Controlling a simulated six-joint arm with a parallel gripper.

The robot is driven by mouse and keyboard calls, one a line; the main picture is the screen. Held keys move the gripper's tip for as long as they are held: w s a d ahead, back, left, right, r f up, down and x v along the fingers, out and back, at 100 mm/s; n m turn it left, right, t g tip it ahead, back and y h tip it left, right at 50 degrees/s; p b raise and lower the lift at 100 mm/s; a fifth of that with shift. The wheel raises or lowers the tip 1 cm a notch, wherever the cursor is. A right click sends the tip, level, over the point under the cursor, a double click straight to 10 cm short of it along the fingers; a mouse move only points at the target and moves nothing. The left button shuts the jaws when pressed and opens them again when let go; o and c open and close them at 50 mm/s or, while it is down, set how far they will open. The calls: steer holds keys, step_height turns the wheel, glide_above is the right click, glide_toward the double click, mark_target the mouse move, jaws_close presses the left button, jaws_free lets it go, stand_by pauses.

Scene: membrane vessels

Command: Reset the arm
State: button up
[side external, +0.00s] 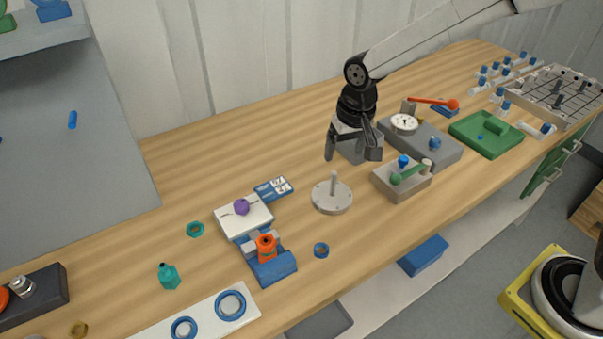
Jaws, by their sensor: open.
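My gripper (353,152) hangs fingers-down above the middle of the wooden workbench (160,225). Its two dark fingers are spread apart and nothing shows between them. Below it and slightly left stands a pale grey round base with an upright post (331,194). My arm reaches in from the upper right.
Right of my gripper are a grey box with a dial (404,124), a box with a green lever (410,177) and a green tray (486,142). Left are a white block with a purple knob (242,214) and a blue fixture with an orange part (268,250). Bare bench lies behind these.

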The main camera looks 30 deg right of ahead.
steer(key=s+d+n, duration=0.1)
steer(key=s+d, duration=0.4)
steer(key=s, duration=0.2)
steer(key=s+d+f+n+t, duration=0.1)
steer(key=s+d, duration=0.4)
steer(key=s, duration=0.3)
steer(key=shift+s+d+f, duration=0.25)
steer(key=shift+s+f, duration=0.05)
